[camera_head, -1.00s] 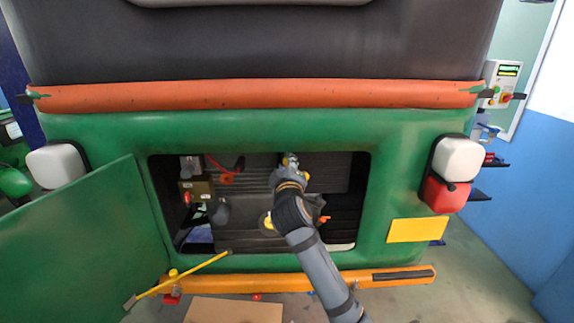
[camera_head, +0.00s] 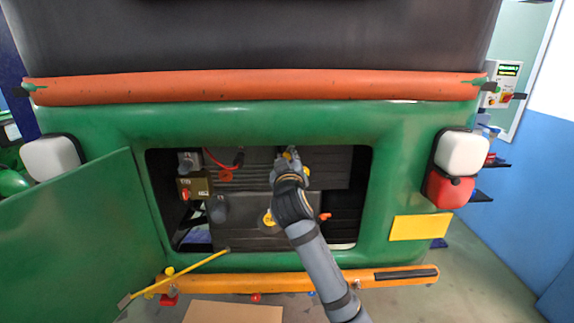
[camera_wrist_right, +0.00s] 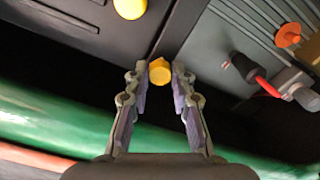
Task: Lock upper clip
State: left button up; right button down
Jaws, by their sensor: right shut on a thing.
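The upper clip is a small yellow knob (camera_wrist_right: 159,72) at the seam of the dark panel, between the fingertips of my right gripper (camera_wrist_right: 160,74) in the right wrist view. The fingers are closed about it. In the head view my right gripper (camera_head: 290,155) reaches into the top of the rear opening and largely hides the clip. A second yellow clip (camera_head: 268,217) sits lower on the panel, left of my forearm; a yellow knob (camera_wrist_right: 130,8) also shows at the top of the right wrist view. My left gripper is not in view.
The green body (camera_head: 400,130) frames the opening, with an open green door (camera_head: 80,230) at left. A control box (camera_head: 195,186), a red cable and an orange lever (camera_head: 324,216) are inside. A yellow rod (camera_head: 180,276) slants by the orange bumper (camera_head: 300,283).

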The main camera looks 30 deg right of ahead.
jog(key=shift+m+b, duration=3.95)
jog(key=shift+m, duration=1.95)
jog(key=c, duration=1.1)
grip_release()
